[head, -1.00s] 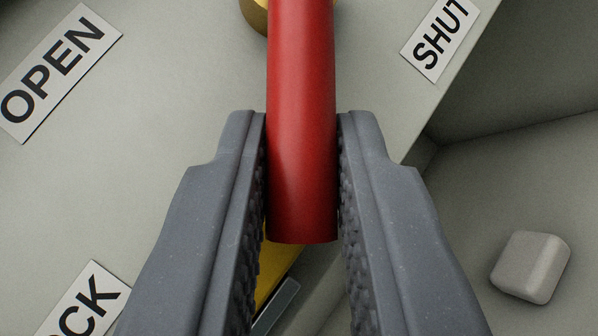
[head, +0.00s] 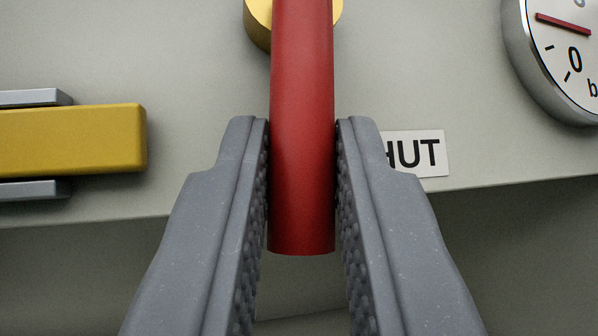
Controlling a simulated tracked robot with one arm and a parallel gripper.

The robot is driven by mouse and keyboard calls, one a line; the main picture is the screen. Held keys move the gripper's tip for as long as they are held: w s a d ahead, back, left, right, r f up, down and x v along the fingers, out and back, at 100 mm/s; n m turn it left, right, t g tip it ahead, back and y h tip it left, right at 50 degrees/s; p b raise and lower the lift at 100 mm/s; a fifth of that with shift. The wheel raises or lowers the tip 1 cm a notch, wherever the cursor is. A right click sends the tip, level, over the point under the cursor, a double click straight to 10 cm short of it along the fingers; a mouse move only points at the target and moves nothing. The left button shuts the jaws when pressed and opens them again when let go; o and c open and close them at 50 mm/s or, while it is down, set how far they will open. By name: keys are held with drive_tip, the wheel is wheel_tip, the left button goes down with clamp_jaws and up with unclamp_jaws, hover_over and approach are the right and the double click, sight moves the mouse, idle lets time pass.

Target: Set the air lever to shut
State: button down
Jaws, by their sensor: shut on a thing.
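The red air lever (head: 301,120) hangs down the middle of the head view from a brass-coloured pivot (head: 258,22) at the top. My gripper (head: 302,185) is shut on the lever near its free end, one ribbed finger on each side. A white label (head: 425,154), of which "HUT" is readable, sits on the panel just right of the lever's lower part. My right finger covers its left end. The OPEN label is not in view.
The grey panel (head: 190,60) carries a yellow bar (head: 70,139) between grey rails at left. A round gauge (head: 560,60) with a red needle is at upper right. The panel's lower edge runs across behind my fingers, with a darker recess below.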

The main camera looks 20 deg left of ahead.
drive_tip(key=shift+w+d+f+n+g+y, duration=0.15)
drive_tip(key=shift+d+n+y, duration=0.1)
drive_tip(key=shift+n+y, duration=0.35)
drive_tip(key=shift+w+d+f+n+g+y, duration=0.1)
drive_tip(key=shift+d+f+n+g+y, duration=0.1)
drive_tip(key=shift+n+y, duration=0.4)
drive_tip(key=shift+r, duration=0.15)
drive_tip(key=c, duration=1.5)
unclamp_jaws()
drive_tip(key=shift+o, duration=0.7)
drive_tip(key=shift+a+r, duration=0.1)
drive_tip(key=b+v, duration=0.3)
drive_tip(key=v, duration=0.9)
